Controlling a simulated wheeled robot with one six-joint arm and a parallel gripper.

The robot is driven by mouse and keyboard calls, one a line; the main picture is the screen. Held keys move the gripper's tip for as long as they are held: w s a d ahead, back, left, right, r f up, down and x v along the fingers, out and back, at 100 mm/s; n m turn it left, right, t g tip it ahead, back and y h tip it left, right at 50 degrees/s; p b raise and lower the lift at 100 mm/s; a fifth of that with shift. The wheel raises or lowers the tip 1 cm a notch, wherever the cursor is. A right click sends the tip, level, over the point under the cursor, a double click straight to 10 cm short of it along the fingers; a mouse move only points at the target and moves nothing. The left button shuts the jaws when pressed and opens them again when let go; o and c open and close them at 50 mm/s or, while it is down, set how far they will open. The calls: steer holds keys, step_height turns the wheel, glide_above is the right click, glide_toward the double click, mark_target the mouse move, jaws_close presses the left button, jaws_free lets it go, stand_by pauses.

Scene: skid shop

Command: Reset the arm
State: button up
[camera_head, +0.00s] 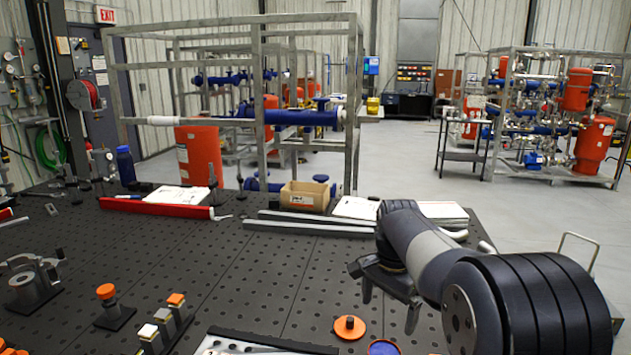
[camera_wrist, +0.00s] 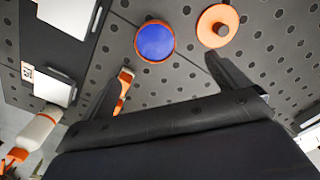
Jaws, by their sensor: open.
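My arm reaches in from the right in the head view. My gripper (camera_head: 390,303) hangs over the right part of the black perforated table (camera_head: 250,262), with its jaws apart and nothing between them. In the wrist view my gripper (camera_wrist: 165,85) shows two dark fingers spread wide. Beyond the fingertips lie a blue disc with an orange rim (camera_wrist: 155,41) and an orange disc with a dark knob (camera_wrist: 218,26). The same orange disc (camera_head: 349,327) and blue disc (camera_head: 383,347) show at the table's near side in the head view.
Orange-topped blocks (camera_head: 175,302) and a grey clamp fixture (camera_head: 32,280) stand at the left. A cardboard box (camera_head: 304,196), red bar (camera_head: 155,207) and grey bars (camera_head: 312,226) line the far edge. The table's middle is mostly clear. Pipe skids stand behind.

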mark_target(384, 354)
steer(key=shift+m, duration=0.4)
steer(key=f, duration=0.9)
steer(key=shift+s+d+f, duration=0.2)
steer(key=shift+s+f, duration=0.15)
steer(key=shift+r, duration=0.7)
